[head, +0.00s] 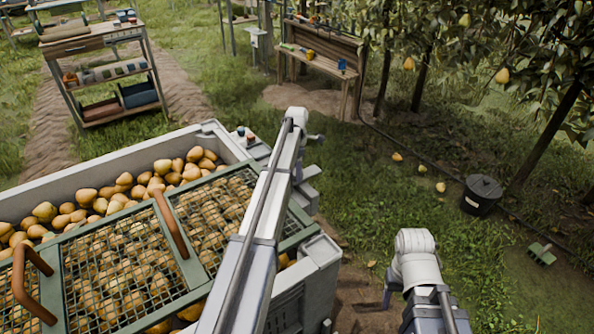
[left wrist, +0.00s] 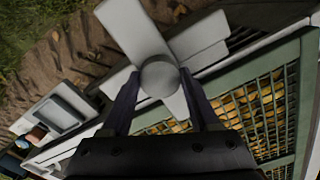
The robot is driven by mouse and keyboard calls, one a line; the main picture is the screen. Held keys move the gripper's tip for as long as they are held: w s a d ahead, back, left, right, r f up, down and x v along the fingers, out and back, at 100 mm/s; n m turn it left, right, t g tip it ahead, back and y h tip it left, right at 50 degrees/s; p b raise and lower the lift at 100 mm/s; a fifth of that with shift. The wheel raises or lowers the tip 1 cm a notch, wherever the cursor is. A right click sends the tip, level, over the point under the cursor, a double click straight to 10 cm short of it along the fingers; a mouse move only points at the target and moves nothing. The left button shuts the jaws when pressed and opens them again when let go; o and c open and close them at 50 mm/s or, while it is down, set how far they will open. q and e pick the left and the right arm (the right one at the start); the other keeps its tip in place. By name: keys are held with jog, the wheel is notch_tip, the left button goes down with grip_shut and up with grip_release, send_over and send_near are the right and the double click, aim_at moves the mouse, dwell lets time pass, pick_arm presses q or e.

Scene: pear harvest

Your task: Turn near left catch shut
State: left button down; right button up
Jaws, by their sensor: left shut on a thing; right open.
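The near left catch is a pale grey bar with a round knob (left wrist: 160,78), seen close up in the left wrist view. My left gripper (left wrist: 160,84) has its two dark fingers on either side of the knob, shut on it. One grey arm of the catch points up the picture. A pale block lies beside it, next to the green mesh lid (left wrist: 225,106). In the head view my left arm hides most of the catch and my left fingers. My right gripper (head: 388,292) is open and empty, pointing down over the grass, away from the bin.
The pale bin (head: 120,157) holds many pears under the green lid, which has two brown handles (head: 171,222). A tool cart (head: 104,75) and a wooden bench (head: 325,62) stand behind. A black bucket (head: 482,195) and fallen pears lie on the grass at right.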

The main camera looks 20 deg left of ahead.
dwell(0.3)
pick_arm(q)
jog(key=shift+c, duration=0.6)
grip_release()
jog(key=shift+r, duration=0.1)
notch_tip(320, 180, up, 8)
jog(key=p, duration=0.8)
jog(key=shift+f, duration=0.2)
